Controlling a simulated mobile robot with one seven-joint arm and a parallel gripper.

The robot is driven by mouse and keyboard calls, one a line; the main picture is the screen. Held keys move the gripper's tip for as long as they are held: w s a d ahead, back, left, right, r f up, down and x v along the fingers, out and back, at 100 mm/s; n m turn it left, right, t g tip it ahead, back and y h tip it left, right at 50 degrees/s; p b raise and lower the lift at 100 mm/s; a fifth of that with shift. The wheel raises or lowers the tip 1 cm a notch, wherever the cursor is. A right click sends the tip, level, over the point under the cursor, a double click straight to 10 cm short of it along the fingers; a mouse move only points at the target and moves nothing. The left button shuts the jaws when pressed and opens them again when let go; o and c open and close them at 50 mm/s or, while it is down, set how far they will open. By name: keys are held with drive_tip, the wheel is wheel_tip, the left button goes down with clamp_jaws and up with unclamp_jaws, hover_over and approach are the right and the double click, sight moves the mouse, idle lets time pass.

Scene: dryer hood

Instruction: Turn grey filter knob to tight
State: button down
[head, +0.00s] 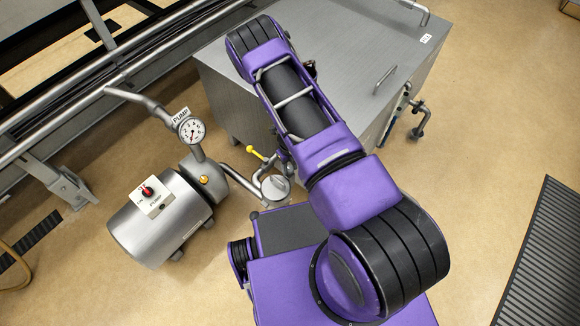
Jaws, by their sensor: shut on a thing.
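A round grey cap (275,187) sits on the bent pipework beside the pump, just left of my purple arm. I cannot tell whether this cap is the filter knob, and no tight marking is readable. A yellow-handled valve lever (256,153) stands just above and left of it. My arm reaches up the picture over the grey cabinet and bends at its far end. My gripper does not show; the arm hides it and whatever it is at. Part of the pipework beside the arm is also hidden.
A steel pump (160,220) with a red-knobbed switch box (152,197) and a dial gauge (192,130) stands on the left. A grey cabinet (225,85) stands behind, with pipe fittings (420,120) at its right. Tan floor is clear at right, before a dark grate (545,260).

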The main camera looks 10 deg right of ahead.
sight(290, 170)
drive_tip(key=c, duration=0.5)
unclamp_jaws()
wheel_tip(290, 170, up, 18)
drive_tip(key=p, duration=0.3)
drive_tip(key=shift+f+p, duration=0.25)
drive_tip(key=shift+p, duration=0.15)
